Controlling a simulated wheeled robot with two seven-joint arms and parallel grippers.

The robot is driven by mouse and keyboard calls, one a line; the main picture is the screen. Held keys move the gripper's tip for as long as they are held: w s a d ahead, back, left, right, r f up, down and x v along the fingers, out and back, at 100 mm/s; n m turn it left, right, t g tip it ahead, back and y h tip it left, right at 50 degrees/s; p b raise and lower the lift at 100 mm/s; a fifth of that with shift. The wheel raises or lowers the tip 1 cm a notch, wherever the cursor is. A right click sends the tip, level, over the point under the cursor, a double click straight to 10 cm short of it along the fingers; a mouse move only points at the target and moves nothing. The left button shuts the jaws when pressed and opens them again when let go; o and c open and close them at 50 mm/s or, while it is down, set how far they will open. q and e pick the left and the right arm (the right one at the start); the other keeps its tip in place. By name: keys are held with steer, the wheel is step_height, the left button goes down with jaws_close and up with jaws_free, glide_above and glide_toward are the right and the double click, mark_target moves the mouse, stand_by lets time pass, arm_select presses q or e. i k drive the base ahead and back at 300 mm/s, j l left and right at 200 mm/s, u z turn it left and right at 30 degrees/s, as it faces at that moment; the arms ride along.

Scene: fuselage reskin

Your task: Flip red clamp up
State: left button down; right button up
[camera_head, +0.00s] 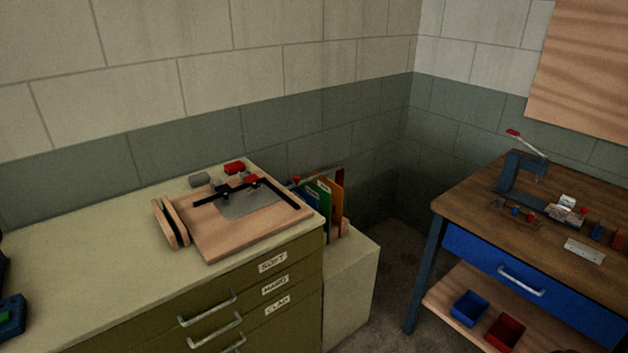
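A wooden board (232,243) lies on the pale top of the olive drawer cabinet. A grey metal sheet (247,205) rests on it, with black bars along its edges. A small clamp with a red part (252,179) sits at the sheet's back edge. Another red piece (234,167) lies just behind it, beside a grey block (200,180). These parts are too small to tell whether the red clamp is up or down. Neither of my grippers can be made out in this view.
Wooden paddles (171,223) lean at the board's left. Coloured folders (326,207) stand right of the cabinet (70,237). A floor gap separates it from a workbench (478,196) with a blue press (519,171). A dark blue device (11,309) stands at the left edge.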

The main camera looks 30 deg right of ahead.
mark_target(253, 179)
steer(key=z, duration=0.6)
steer(key=i+l+z, duration=0.15)
steer(key=l, duration=0.3)
steer(key=i+l+z, duration=0.15)
steer(key=i+l, duration=0.2)
